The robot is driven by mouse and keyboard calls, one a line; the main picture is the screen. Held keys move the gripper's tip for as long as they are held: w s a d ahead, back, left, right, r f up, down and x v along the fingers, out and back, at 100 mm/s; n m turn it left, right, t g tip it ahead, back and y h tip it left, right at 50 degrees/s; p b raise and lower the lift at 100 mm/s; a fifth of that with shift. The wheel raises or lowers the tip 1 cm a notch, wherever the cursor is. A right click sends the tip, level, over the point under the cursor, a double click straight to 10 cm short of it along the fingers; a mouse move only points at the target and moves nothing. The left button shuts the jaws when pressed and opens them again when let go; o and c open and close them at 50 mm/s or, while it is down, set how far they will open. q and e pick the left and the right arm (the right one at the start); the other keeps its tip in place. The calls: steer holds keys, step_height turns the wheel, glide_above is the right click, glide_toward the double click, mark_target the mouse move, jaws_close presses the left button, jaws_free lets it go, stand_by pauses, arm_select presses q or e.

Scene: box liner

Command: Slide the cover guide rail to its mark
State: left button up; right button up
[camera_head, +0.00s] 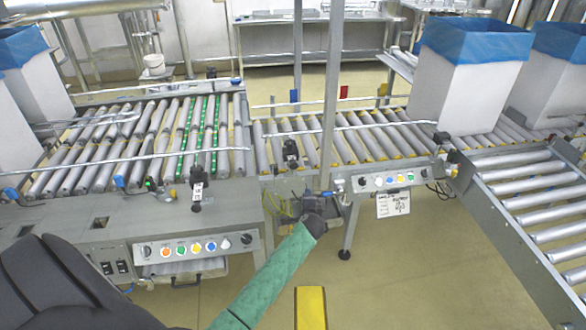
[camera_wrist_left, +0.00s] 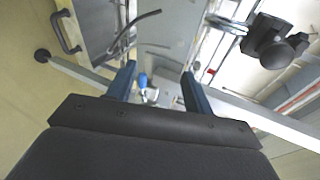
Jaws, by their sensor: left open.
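A thin metal guide rail (camera_head: 345,129) runs along the near side of the middle roller conveyor, with a black clamp knob (camera_head: 291,150) near its left end. Which rail is the cover guide rail is not certain. Blue (camera_head: 294,96), red (camera_head: 344,91) and yellow (camera_head: 383,89) tabs stand along the far edge. My left arm (camera_head: 275,272), green-sleeved, reaches to below the conveyor's near edge. In the left wrist view my left gripper (camera_wrist_left: 158,72) is open, with nothing between its fingers. A black knobbed clamp (camera_wrist_left: 275,42) is up and right of it, apart.
Blue-lined white boxes (camera_head: 470,85) stand on the conveyor at right. A button panel (camera_head: 395,180) with a hanging tag (camera_head: 393,204) is right of my arm. Another button panel (camera_head: 190,248) is at left. An upright post (camera_head: 331,100) rises beside the rail.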

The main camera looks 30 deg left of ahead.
mark_target(294, 167)
arm_select(q)
steer(key=a+r+m+y, duration=0.1)
steer(key=r+m, duration=0.2)
steer(key=m, duration=0.1)
steer(key=a+r+m+t+y, duration=0.1)
steer(key=r+m, duration=0.3)
steer(key=s+a+r+m+y, duration=0.1)
steer(key=r+m+y, duration=0.1)
steer(key=r+m, duration=0.2)
steer(key=shift+s+a, duration=0.1)
steer(key=shift+a, duration=0.2)
steer(key=m, duration=0.3)
steer(key=shift+s+a+r+t+y, duration=0.1)
steer(key=shift+a+r+t+y, duration=0.05)
steer(key=shift+r+t+y, duration=0.2)
steer(key=m, duration=0.3)
steer(key=shift+w+a+m, duration=0.2)
steer(key=shift+m, duration=0.2)
steer(key=p+x, duration=0.1)
steer(key=x, duration=0.6)
steer(key=shift+w+a+f, duration=0.1)
arm_select(e)
steer(key=s+d+r+g, duration=0.1)
steer(key=r, duration=0.5)
steer(key=s+d+r+g, duration=0.1)
steer(key=s+r, duration=0.1)
steer(key=r, duration=0.5)
steer(key=shift+s+r, duration=0.2)
steer(key=shift+s, duration=0.1)
steer(key=shift+d, duration=0.1)
